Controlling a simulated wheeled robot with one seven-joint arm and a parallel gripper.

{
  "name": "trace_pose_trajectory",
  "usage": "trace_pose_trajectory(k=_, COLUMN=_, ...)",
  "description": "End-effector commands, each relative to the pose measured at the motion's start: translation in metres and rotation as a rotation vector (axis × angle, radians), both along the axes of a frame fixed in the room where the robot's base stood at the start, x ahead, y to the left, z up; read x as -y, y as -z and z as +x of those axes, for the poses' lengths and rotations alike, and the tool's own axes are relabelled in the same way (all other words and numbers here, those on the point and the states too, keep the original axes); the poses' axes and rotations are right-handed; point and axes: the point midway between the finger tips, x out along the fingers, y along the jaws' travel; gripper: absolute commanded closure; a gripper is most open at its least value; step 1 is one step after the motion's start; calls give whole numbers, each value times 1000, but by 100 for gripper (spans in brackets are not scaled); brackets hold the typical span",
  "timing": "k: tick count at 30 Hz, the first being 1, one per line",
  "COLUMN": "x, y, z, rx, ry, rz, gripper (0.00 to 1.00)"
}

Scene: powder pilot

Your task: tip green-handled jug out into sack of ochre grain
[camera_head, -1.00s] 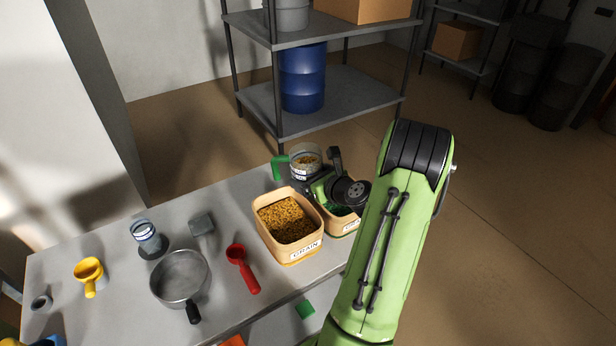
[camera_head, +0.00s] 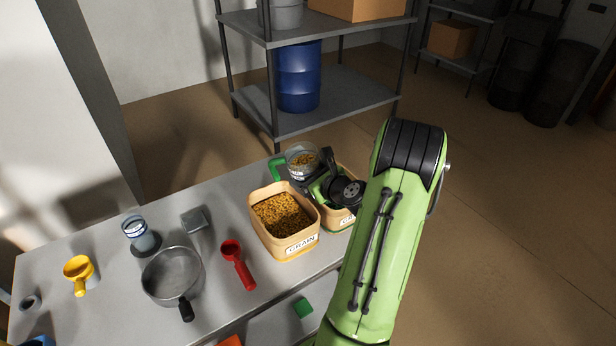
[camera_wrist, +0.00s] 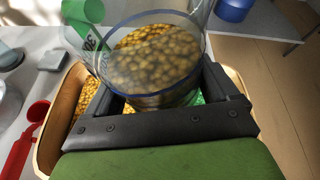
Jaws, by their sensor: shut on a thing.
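The clear jug (camera_head: 303,163) with a green handle (camera_head: 277,169) is held about upright, with ochre grain inside. It fills the middle of the wrist view (camera_wrist: 160,50), its green handle at upper left. My gripper (camera_head: 312,182) is shut around the jug, with its dark fingers on either side in the wrist view (camera_wrist: 160,98). The sack of ochre grain (camera_head: 300,247), tan and labelled GRAIN, stands open in front and left of the jug. In the wrist view its rim (camera_wrist: 50,135) shows at lower left, partly hidden by my gripper.
A second tan sack (camera_head: 343,221) with green contents stands to the right, partly hidden by my gripper. Shelving (camera_head: 310,118) stands behind.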

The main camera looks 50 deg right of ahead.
Motion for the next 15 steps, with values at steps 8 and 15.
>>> trace_pose_trajectory(k=8, x=11, y=-17, z=-1, rx=-32, ry=-1, rz=-191, gripper=79)
trace_pose_trajectory(k=15, x=19, y=-29, z=-3, rx=-66, ry=0, rz=-386, gripper=79)
